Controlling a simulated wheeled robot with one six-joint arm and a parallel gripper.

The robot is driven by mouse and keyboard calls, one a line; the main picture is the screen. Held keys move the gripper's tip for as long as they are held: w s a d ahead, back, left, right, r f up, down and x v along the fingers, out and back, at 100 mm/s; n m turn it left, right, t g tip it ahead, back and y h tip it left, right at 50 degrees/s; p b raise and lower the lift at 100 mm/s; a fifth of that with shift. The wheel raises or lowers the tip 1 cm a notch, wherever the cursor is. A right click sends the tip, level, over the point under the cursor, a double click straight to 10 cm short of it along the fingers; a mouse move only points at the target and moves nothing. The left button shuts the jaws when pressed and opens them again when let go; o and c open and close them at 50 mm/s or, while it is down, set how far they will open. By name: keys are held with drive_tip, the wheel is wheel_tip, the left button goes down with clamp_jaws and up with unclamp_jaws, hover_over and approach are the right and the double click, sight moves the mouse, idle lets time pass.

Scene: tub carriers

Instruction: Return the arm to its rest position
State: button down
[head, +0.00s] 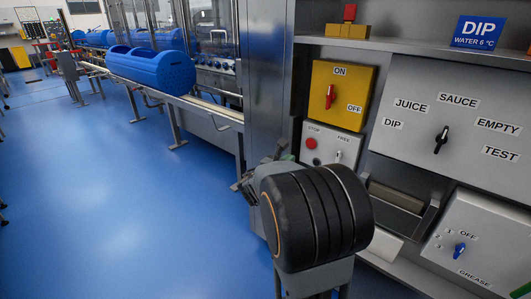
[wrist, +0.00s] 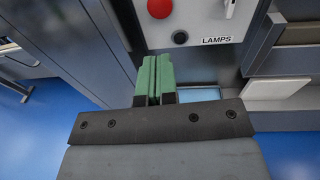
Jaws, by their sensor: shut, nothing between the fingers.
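My gripper (wrist: 153,80) shows in the wrist view as two green fingers pressed together with no object between them. It is just below a light grey panel (wrist: 210,15) with a red button, a black button and a label LAMPS. I cannot tell how far the fingertips are from the panel. In the head view my dark, bent arm stands at lower centre and hides most of the gripper and the lower part of the STOP and FREE panel (head: 318,132).
A yellow ON/OFF panel (head: 343,75), a large selector panel (head: 400,151) and a GREASE panel (head: 480,225) fill the right. A shelf (head: 390,45) holds a blue DIP sign (head: 478,32). Blue tubs (head: 150,65) stand on a conveyor at left. Blue floor (head: 110,190) is clear.

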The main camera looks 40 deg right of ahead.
drive_tip(key=s+a+r+m+g+y+p, duration=0.45)
drive_tip(key=s+a+r+m+p, duration=0.25)
drive_tip(key=a+r+m+p, duration=0.5)
drive_tip(key=s+a+r+m+t+y+p, duration=0.1)
drive_tip(key=s+a+r+m+y+p, duration=0.1)
drive_tip(key=a+r+m+y+p, duration=0.2)
drive_tip(key=s+a+r+m+t+y+p, duration=0.1)
drive_tip(key=s+a+r+m+y+p, duration=0.2)
drive_tip(key=a+y+p, duration=0.4)
drive_tip(key=a+r+m+p, duration=0.1)
drive_tip(key=a+m+p, duration=0.1)
drive_tip(key=a+p, duration=0.2)
drive_tip(key=shift+s+a+r+m+y, duration=0.25)
drive_tip(key=shift+a+m+y, duration=0.15)
drive_tip(key=shift+a, duration=0.4)
drive_tip(key=shift+d+t, duration=0.1)
drive_tip(key=shift+t, duration=0.15)
